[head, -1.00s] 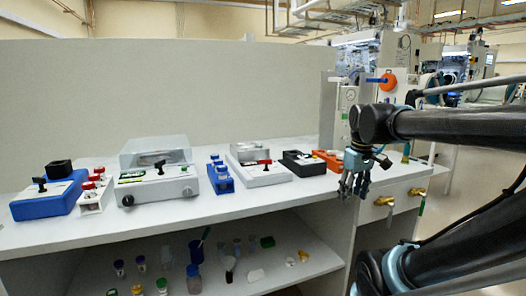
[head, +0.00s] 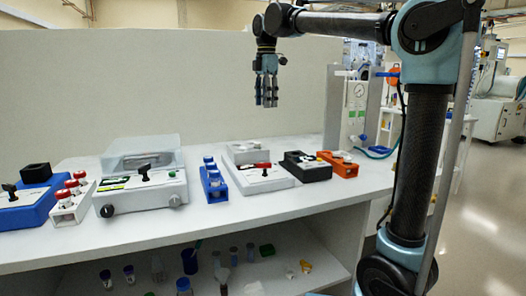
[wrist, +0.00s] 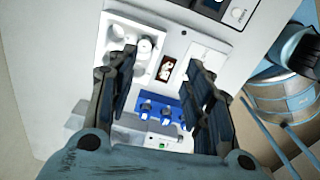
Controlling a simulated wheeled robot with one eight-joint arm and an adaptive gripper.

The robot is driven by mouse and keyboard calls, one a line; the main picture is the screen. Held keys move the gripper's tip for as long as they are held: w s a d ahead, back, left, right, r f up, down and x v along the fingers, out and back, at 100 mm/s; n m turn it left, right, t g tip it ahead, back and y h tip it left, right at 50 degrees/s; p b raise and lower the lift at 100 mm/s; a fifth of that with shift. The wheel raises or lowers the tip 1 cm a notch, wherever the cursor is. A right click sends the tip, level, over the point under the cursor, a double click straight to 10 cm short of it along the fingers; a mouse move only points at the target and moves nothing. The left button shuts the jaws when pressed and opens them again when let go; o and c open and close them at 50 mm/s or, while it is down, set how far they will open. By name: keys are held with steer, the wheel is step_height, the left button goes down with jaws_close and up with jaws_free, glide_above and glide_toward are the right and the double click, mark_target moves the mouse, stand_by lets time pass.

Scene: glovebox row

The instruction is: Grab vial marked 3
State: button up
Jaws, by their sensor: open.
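My gripper (head: 266,100) is open and empty, fingers pointing down, high above the back of the counter. A blue rack (head: 214,183) holds a few capped vials on the counter, below and left of my gripper. In the wrist view a blue rack (wrist: 162,112) with pale-capped vials shows between the open fingers, well beyond them. A white rack (head: 72,207) with red-capped vials stands farther left. No number is readable on any vial, so I cannot tell which is marked 3.
Small bottles stand on the shelf below (head: 290,250). A panel (head: 150,85) rises behind.

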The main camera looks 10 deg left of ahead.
steer(key=a+n, duration=0.2)
steer(key=a, duration=0.2)
steer(key=f, duration=0.6)
steer(key=w+f, duration=0.1)
steer(key=f, duration=0.3)
steer(key=shift+f, duration=0.1)
steer(key=shift+d+f, duration=0.2)
steer(key=shift+f, duration=2.75)
steer(key=shift+c, duration=0.3)
steer(key=shift+s, duration=0.1)
steer(key=c, duration=1)
